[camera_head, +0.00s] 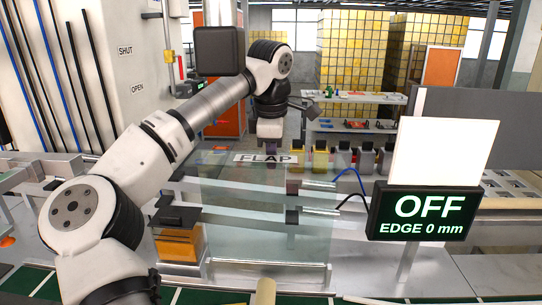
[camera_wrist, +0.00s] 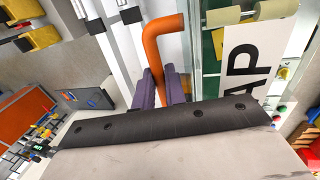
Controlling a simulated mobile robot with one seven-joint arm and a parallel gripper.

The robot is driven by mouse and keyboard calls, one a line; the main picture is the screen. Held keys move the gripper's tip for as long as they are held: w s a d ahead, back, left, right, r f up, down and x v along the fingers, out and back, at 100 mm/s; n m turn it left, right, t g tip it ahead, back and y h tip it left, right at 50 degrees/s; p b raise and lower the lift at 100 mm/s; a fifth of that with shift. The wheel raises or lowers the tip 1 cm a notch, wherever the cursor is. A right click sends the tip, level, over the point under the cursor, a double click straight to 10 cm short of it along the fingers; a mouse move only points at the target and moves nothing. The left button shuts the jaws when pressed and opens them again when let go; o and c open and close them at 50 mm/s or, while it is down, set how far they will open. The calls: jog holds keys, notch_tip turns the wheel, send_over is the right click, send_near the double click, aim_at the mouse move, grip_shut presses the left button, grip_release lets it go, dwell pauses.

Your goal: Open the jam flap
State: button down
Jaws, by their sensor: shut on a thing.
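The jam flap (camera_head: 235,215) is a clear panel that hangs in front of the machine in the head view. Its white FLAP label (camera_head: 265,159) runs along the top, and part of the label shows in the wrist view (camera_wrist: 243,72). An orange bent handle (camera_wrist: 153,38) stands beside the label in the wrist view. My gripper (camera_wrist: 160,88) has its purple fingers on either side of the handle's straight end and is shut on it. In the head view my gripper (camera_head: 269,143) is just above the label, and the handle cannot be made out there.
A black display (camera_head: 422,214) reads OFF and EDGE 0 mm at the right, below a white panel (camera_head: 443,151). Metal bars and dark clamps (camera_head: 180,216) lie behind the flap.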

jog(key=shift+w+f, duration=0.1)
jog(key=shift+f, duration=0.2)
jog(key=c, duration=1.5)
grip_release()
jog(key=shift+w, duration=0.2)
jog(key=shift+o, duration=0.2)
jog(key=shift+r, duration=0.15)
